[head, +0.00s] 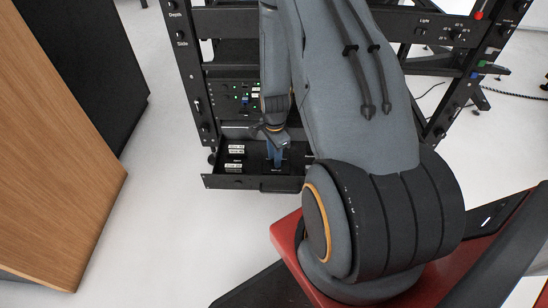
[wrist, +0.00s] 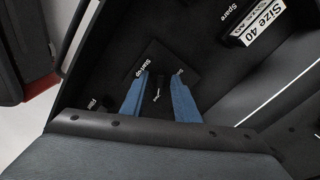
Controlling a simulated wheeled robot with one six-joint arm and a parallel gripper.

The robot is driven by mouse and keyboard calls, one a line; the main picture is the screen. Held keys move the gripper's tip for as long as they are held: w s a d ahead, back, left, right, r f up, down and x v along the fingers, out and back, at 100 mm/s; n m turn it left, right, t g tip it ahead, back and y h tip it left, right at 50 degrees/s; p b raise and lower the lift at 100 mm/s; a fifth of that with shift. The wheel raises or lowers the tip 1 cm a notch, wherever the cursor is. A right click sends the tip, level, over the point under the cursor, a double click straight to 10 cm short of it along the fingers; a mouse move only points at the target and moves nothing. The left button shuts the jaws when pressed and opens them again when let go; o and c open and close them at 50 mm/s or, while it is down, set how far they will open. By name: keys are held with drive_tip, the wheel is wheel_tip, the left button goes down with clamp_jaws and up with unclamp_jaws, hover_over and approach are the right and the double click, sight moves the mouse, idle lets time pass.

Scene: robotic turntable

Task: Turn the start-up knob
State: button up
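The start-up knob (wrist: 157,94) is a small dark knob with a light mark, on a dark square plate beside a "Start-up" label in the wrist view. My gripper (wrist: 161,77) has two blue fingers, spread with a clear gap, one on each side of the knob in that view. I see no contact, and the height of the fingertips above the panel is hard to tell. In the head view my gripper (head: 277,163) points down into the open black drawer (head: 222,182) low in the rack, and the knob cannot be made out there.
A "Size 40" labelled block (wrist: 257,22) sits by the word "Spare". The rack's left post (head: 185,70) and a panel with small lights (head: 240,98) stand close to my arm. A wooden cabinet (head: 60,150) is at the left, with clear white floor between.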

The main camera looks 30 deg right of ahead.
clamp_jaws()
drive_tip(key=shift+n+p, duration=0.4)
drive_tip(key=shift+p, duration=0.1)
drive_tip(key=shift+s+r+n+p, duration=0.1)
drive_tip(key=shift+s+n+p, duration=0.05)
drive_tip(key=shift+n+p, duration=0.5)
drive_tip(key=n+p, duration=0.3)
drive_tip(key=shift+s+n, duration=0.1)
drive_tip(key=shift+n, duration=0.15)
drive_tip(key=n+p, duration=0.1)
drive_tip(key=n, duration=0.1)
drive_tip(key=shift+s+n+p, duration=0.1)
drive_tip(key=shift+n+p, duration=0.2)
drive_tip(key=shift+p, duration=0.1)
drive_tip(key=shift+d+n+p, duration=0.15)
drive_tip(key=shift+n+p, duration=0.8)
drive_tip(key=shift+n, duration=0.85)
